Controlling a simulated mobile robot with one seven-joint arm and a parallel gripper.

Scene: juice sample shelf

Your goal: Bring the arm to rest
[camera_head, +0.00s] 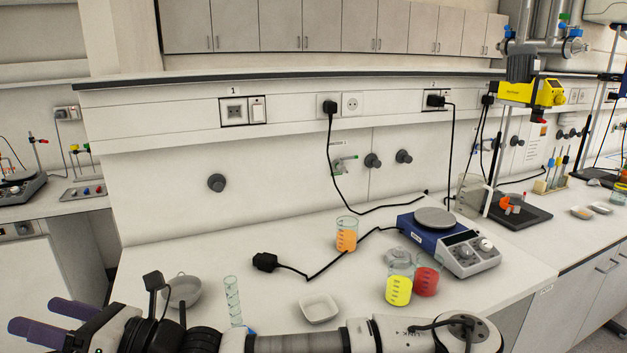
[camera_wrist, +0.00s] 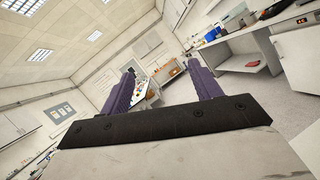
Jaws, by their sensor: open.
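My gripper (camera_head: 57,319) is at the lower left of the head view, in front of the bench. Its two purple fingers are spread apart, with nothing between them. My arm lies level across the bottom of the head view. In the wrist view my gripper (camera_wrist: 168,90) is open and empty, and the camera looks out tilted across the room.
On the white bench (camera_head: 200,262) stand a mortar (camera_head: 182,290), a glass cylinder (camera_head: 233,301), a white dish (camera_head: 319,308), an orange beaker (camera_head: 347,236), a yellow beaker (camera_head: 398,291), a red beaker (camera_head: 426,281) and a blue hotplate (camera_head: 455,248). A black cable crosses the bench.

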